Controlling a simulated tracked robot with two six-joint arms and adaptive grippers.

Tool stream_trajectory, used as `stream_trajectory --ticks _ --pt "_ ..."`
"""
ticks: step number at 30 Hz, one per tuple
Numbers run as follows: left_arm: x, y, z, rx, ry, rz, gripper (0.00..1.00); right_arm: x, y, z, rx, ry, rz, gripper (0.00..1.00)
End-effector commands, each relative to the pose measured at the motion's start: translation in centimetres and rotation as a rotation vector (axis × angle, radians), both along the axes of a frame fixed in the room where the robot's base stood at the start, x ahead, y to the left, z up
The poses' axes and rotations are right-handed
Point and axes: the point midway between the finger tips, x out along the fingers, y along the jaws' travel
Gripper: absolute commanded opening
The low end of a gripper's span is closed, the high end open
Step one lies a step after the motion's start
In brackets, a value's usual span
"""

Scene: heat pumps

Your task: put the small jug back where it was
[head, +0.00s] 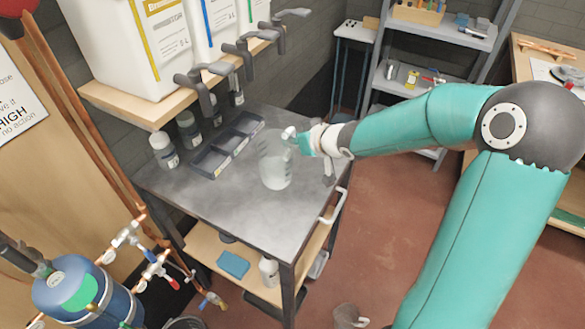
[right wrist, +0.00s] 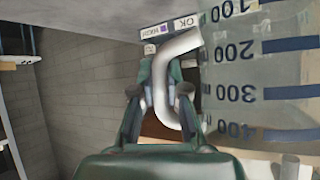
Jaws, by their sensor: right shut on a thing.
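A clear jug (head: 276,170) is upright at the table's (head: 225,213) right-hand part, beside the dark tray. I cannot tell whether its base touches the top or is just above it. My right gripper (head: 293,137) is at the jug's right side, shut on its handle. In the right wrist view the grey curved handle (right wrist: 180,45) is between the two fingers of the right gripper (right wrist: 160,85), and the jug wall (right wrist: 235,52) shows blue scale marks, upside down. My left gripper is not in view.
A dark divided tray (head: 228,145) and several small bottles (head: 165,150) stand along the table's back. Above hang dispenser taps (head: 240,50) below white canisters (head: 125,45) on a wooden shelf. The table's front left part is clear. A rail (head: 335,207) is on its right edge.

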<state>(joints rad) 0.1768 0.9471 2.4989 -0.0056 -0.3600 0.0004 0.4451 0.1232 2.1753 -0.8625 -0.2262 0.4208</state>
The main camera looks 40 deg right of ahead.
Motion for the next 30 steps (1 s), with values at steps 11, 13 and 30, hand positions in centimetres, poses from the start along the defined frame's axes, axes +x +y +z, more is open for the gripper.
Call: stream_trajectory --ticks 11,13,30 --pt "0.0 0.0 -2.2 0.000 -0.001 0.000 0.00 0.0 0.1 -4.1 0.002 0.003 0.001 0.00" --pt "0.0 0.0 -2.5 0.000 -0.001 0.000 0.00 0.0 0.0 -5.0 0.002 0.001 0.000 0.00" --pt "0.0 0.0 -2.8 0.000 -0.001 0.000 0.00 0.0 0.0 -5.7 0.000 0.000 0.000 0.32"
